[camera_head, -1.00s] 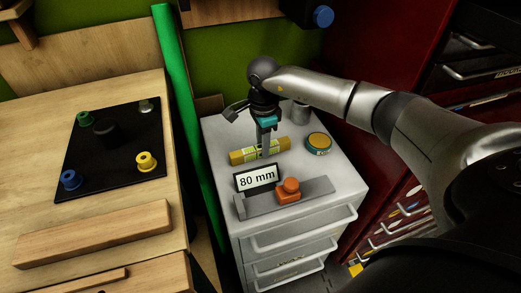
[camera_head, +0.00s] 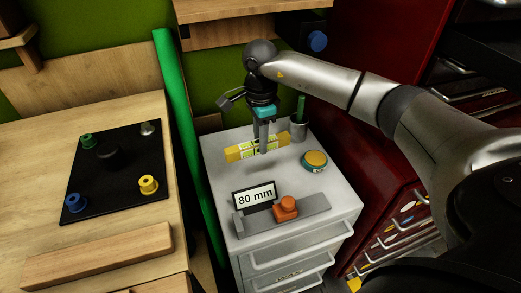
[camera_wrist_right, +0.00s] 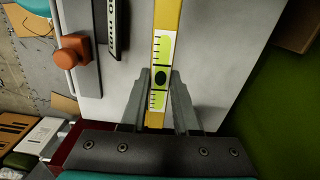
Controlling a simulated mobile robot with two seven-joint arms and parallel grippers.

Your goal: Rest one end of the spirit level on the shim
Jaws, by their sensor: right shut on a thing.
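The spirit level is a yellow bar with a pale green scale label (camera_head: 236,154). My right gripper (camera_head: 263,147) is shut on it near its middle and holds it just above the grey cabinet top, with a shadow below it. The right wrist view shows the level (camera_wrist_right: 166,22) running lengthwise between both fingers (camera_wrist_right: 160,85). I cannot tell which thing is the shim; a flat wooden bar (camera_head: 98,256) lies on the workbench at left. My left gripper is in neither view.
On the cabinet top (camera_head: 222,178) are an 80 mm sign (camera_head: 255,196), a grey rail with an orange slider (camera_head: 286,207), a round yellow-topped tin (camera_head: 315,160) and a cup (camera_head: 299,130). A black board with knobs (camera_head: 108,185) lies on the workbench. A green post (camera_head: 185,130) stands between.

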